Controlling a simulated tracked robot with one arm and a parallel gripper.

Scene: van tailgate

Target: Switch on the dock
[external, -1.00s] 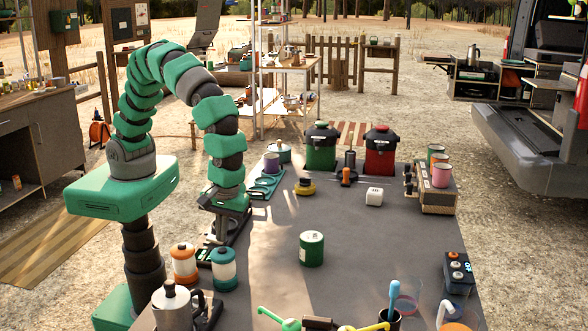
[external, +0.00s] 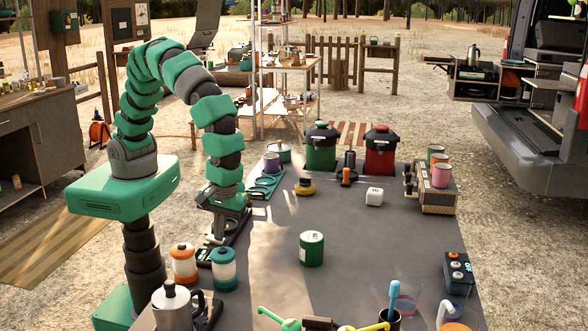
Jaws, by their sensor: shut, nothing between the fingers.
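My gripper (external: 217,238) points down at the left edge of the grey table (external: 285,255), its fingers shut and empty. It is over or beside a low dark unit (external: 204,252) with a small greenish mark, which may be the dock. The gripper and arm hide part of this unit. I cannot tell whether the fingertips touch it, nor see its switch clearly. A dark box (external: 458,272) with orange-topped knobs and a lit blue display stands at the table's right edge, far from my gripper.
An orange lantern-like canister (external: 184,264) and a teal one (external: 223,268) stand close in front of my gripper. A metal pot (external: 173,305) is nearer. A green can (external: 311,248) stands mid-table, with clear surface around it. Green (external: 321,150) and red (external: 380,153) containers stand at the back.

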